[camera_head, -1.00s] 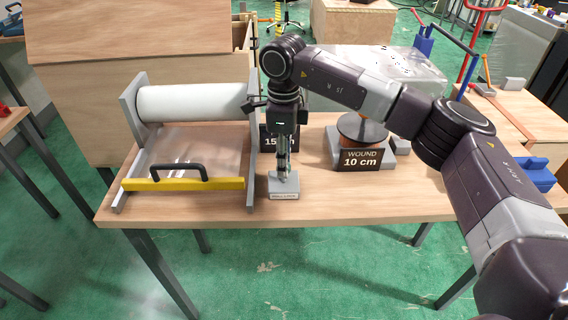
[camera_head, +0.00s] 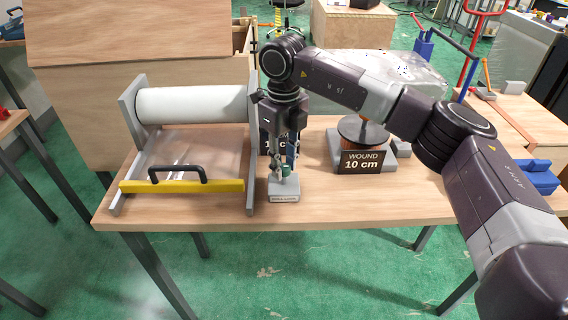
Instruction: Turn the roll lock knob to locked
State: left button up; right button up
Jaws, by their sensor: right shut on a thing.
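The roll lock stand (camera_head: 284,190) is a small grey block with a label on its front, at the table's front just right of the film roll frame. A small green part, apparently the roll lock knob (camera_head: 286,171), shows above it. My right gripper (camera_head: 285,168) points straight down from above and is shut on the knob; its fingers hide part of the knob. The knob's setting and the label are too small to read. My left gripper is not in view.
The white roll (camera_head: 190,103) sits in a grey frame with a yellow bar (camera_head: 180,186) and black handle at left. A spool stand with a "WOUND 10 cm" sign (camera_head: 361,162) stands at right. The table front (camera_head: 370,205) is clear.

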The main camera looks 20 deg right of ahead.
jog(key=shift+w+r, duration=0.15)
jog(key=shift+r, duration=0.1)
jog(key=o, duration=1.2)
jog(key=shift+f, duration=0.1)
jog(key=shift+c, duration=0.2)
notch_tip(320, 180, up, 12)
jog(key=shift+f, duration=0.1)
